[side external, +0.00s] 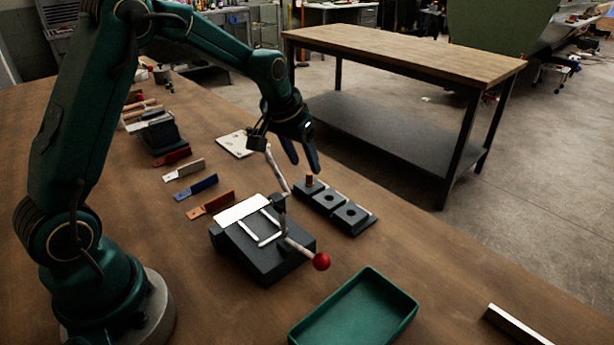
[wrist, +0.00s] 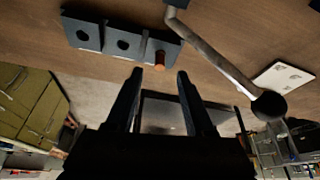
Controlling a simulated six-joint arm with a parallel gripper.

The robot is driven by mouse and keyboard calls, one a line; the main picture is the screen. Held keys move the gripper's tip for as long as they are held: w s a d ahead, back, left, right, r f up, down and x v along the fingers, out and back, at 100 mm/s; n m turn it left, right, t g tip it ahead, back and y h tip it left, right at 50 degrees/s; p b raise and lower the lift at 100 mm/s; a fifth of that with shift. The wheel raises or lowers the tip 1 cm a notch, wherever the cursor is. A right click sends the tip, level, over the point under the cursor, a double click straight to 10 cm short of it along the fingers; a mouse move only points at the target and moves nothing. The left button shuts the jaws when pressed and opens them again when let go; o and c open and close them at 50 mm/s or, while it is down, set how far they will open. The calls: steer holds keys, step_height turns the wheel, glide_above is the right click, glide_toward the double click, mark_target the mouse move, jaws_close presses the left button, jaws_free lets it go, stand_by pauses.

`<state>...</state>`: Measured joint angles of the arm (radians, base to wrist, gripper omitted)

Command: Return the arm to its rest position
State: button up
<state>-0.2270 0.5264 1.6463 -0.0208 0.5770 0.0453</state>
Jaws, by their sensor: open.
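My gripper (side external: 305,168) hangs from my green arm, fingers pointing down, above the far side of the workbench near the dark three-hole block (side external: 333,204). In the wrist view my gripper's two dark fingers (wrist: 158,75) are spread apart with nothing between them. The block (wrist: 122,42) shows at the upper left there. A copper-coloured peg (side external: 310,181) stands in one end hole of the block, and the peg (wrist: 160,60) also shows just beyond the fingers in the wrist view. The fingers look apart from the peg.
A dark clamp fixture (side external: 285,262) with a red-knobbed lever (side external: 321,261) stands close to my gripper. A green tray (side external: 355,310) lies at the front. Several coloured strips (side external: 197,187) lie left of the fixture. A metal bar (side external: 515,325) lies at lower right. A wooden-topped table (side external: 400,52) stands behind.

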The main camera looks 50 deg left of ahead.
steer(key=shift+d+r, duration=0.15)
steer(key=shift+r, duration=0.1)
steer(key=s+d+r+m+t, duration=0.1)
steer(key=s+d+r+t, duration=0.35)
steer(key=r, duration=0.75)
steer(key=s+d+f+g, duration=0.1)
steer(key=s+d+f, duration=0.1)
steer(key=s, duration=0.7)
steer(key=s+d+f+m+g, duration=0.1)
steer(key=s+f+g, duration=0.1)
steer(key=s, duration=0.7)
steer(key=shift+s+d+h, duration=0.35)
steer(key=shift+d+h, duration=0.05)
